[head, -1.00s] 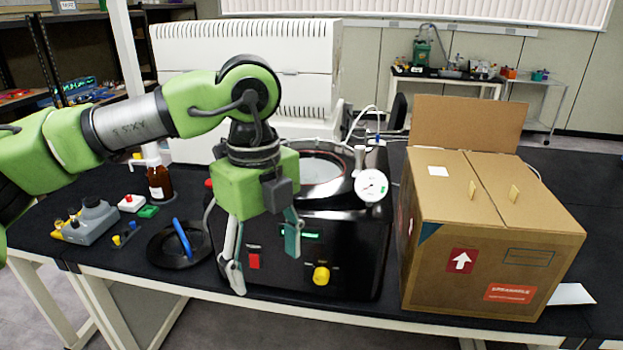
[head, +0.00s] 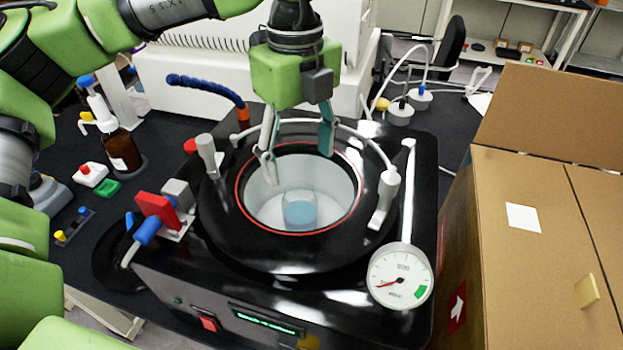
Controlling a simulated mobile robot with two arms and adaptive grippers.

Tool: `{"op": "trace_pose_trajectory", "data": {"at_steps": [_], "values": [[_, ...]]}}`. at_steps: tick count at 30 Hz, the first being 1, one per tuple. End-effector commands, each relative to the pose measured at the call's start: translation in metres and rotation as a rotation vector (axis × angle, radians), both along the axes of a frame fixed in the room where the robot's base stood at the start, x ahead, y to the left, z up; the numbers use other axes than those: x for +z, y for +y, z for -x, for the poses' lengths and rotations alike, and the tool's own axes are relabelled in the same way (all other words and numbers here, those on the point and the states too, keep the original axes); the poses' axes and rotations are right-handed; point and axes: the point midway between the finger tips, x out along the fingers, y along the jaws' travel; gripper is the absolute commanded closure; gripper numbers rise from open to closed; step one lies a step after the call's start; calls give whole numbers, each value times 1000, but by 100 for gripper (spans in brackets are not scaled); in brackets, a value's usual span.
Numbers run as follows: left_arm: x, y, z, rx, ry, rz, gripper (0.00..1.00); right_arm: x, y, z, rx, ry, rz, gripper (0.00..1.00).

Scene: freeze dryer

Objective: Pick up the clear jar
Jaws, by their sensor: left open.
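The clear jar (head: 300,209) stands inside the round white chamber of the freeze dryer (head: 215,262), with pale blue content showing through its wall. The chamber is open at the top, with a red ring around its mouth. My left gripper (head: 297,164) is open and empty. It points down over the chamber mouth, above the jar, with its fingers spread. I cannot tell how far the fingertips are above the jar. My right gripper is not in view.
A cardboard box (head: 530,270) stands close on the right. A pressure gauge (head: 401,276) and metal posts rise around the chamber rim. A brown bottle (head: 121,150) and small coloured blocks are on the left. A white machine (head: 200,65) stands behind.

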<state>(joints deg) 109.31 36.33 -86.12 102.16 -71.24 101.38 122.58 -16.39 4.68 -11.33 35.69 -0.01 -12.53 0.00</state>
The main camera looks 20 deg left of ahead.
Motion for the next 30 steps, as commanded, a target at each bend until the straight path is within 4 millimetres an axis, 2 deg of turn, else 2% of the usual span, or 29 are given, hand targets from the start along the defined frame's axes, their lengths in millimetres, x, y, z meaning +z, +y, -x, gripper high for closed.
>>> {"op": "trace_pose_trajectory", "data": {"at_steps": [1, 5, 10, 15, 20, 23, 27, 30], "values": [[-1, 0, 0, -1, 1, -1, 36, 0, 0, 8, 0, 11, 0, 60], [-15, 1, 1, 0, 3, -2, 36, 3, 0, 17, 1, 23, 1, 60], [-49, 1, 1, 0, 4, -2, 36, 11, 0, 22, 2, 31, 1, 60], [-76, 0, 1, 0, 2, -1, 36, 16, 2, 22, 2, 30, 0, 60], [-87, 0, 1, 0, 1, 0, 36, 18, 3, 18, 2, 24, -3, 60], [-95, 0, 2, 0, 3, -1, 36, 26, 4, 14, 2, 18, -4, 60], [-116, 1, 4, 0, 3, -2, 36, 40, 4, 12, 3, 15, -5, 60], [-130, 1, 3, 1, 2, -2, 36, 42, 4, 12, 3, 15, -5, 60]]}}
